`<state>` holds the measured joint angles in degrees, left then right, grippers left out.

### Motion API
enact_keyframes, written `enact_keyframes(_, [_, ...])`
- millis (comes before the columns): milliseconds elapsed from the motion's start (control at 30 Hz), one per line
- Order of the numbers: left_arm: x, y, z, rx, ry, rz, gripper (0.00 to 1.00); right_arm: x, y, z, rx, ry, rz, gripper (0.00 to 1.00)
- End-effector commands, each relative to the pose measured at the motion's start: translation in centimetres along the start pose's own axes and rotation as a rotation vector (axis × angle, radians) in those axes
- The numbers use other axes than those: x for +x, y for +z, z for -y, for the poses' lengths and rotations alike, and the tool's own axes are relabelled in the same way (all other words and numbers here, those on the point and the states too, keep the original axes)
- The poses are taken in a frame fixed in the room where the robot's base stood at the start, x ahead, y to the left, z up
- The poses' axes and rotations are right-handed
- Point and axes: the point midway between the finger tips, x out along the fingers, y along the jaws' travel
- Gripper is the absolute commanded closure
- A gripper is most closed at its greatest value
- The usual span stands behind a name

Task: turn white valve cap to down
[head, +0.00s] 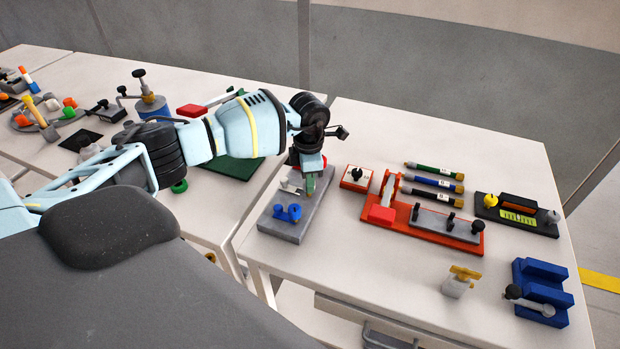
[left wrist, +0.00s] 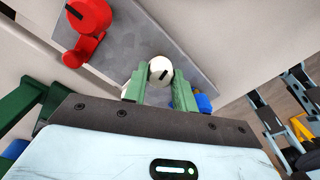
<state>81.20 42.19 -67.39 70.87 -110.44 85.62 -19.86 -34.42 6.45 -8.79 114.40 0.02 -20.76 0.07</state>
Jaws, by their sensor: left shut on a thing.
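A grey plate (head: 284,229) lies on the right table near its left edge and carries the valves. The white valve cap (left wrist: 160,71) is round with a short slanted black mark. My left gripper (left wrist: 159,88) has its green fingers at both sides of the cap, shut on it. In the head view my left gripper (head: 309,184) points down over the plate and hides most of the cap. A blue valve (head: 288,213) stands at the plate's near end, partly behind a finger in the left wrist view (left wrist: 203,102). A red valve (left wrist: 88,27) stands at the other end.
To the right are a small red-white box with a black knob (head: 357,178), a red fixture (head: 430,222), several coloured tubes (head: 434,170) and a blue block (head: 541,288). The table front between the plate and the yellow-topped part (head: 459,281) is clear.

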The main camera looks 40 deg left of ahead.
Motion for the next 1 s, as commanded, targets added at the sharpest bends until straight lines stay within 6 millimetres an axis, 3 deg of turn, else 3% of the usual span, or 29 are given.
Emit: enact_keyframes(1000, [-0.6, 0.2, -0.3, 0.961, 0.014, 0.006, 0.95, 1.5, 3.4, 0.4, 0.014, -0.007, 0.052, 0.64])
